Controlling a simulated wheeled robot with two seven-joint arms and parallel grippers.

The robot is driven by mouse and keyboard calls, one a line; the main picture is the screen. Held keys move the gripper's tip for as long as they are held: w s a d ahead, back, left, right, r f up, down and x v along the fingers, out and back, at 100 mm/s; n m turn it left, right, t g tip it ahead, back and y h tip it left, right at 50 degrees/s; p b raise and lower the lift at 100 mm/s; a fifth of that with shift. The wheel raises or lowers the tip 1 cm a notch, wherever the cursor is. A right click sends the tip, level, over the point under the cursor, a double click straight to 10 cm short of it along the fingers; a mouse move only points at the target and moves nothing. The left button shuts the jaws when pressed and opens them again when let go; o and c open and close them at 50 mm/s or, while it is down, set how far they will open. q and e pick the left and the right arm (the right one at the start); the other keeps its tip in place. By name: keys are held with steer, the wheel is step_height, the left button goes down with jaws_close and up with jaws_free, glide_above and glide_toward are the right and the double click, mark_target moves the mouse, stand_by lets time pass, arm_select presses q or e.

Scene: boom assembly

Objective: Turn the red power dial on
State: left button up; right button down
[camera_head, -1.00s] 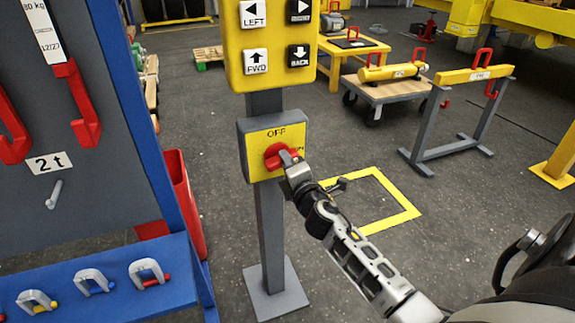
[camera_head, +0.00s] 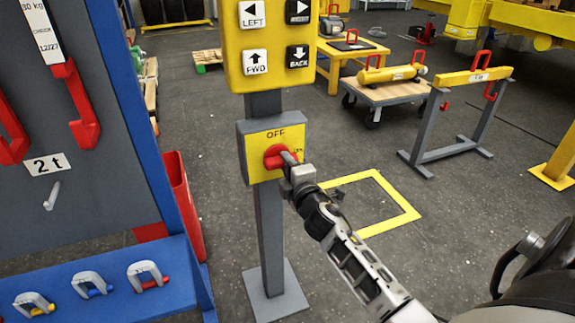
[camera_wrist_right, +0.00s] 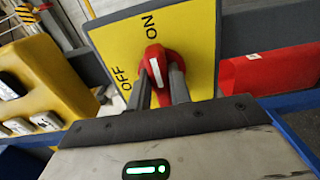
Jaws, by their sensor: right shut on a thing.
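The red power dial (camera_head: 274,157) sits on a yellow plate (camera_head: 262,137) marked OFF at the top and ON at the right, on a grey box on a post. My right gripper (camera_head: 290,158) reaches it from the lower right and is shut on it. In the right wrist view the fingers (camera_wrist_right: 160,92) flank the dial's grip (camera_wrist_right: 154,62). Its white mark points roughly toward the ON label, with OFF to the lower left. The fingers hide part of the dial in the head view. My left gripper is not in view.
A yellow button panel (camera_head: 271,40) is just above the dial box. At left stands a blue-framed rack (camera_head: 150,120) with red hooks and shackles, with a red bin (camera_head: 183,205) beside it. A yellow floor square (camera_head: 405,213) lies to the right, its floor clear.

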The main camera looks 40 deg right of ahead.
steer(key=c, duration=1.3)
jaws_free()
steer(key=b+v, duration=0.1)
steer(key=v, duration=1.5)
steer(key=shift+f, duration=0.1)
steer(key=s+a+f+m+g+y, duration=0.2)
steer(key=s+a+f+m, duration=0.1)
steer(key=a, duration=0.3)
steer(key=s+a+f+m+g+y+p, duration=0.1)
steer(key=s+a+f+m+g+y, duration=0.1)
steer(key=s+a+f+m+y, duration=0.1)
steer(key=s+a+f+m+g+y, duration=0.2)
steer(key=s+a+f+m, duration=0.1)
steer(key=a+f+m, duration=0.2)
steer(key=shift+s+a+f+m+g+y+p, duration=0.1)
steer(key=shift+a+m+g+y+p, duration=0.1)
steer(key=shift+a+m, duration=0.55)
steer(key=shift+a+f+m+g+y+p, duration=0.1)
steer(key=shift+a+m+g+y+p, duration=0.2)
steer(key=shift+a, duration=0.85)
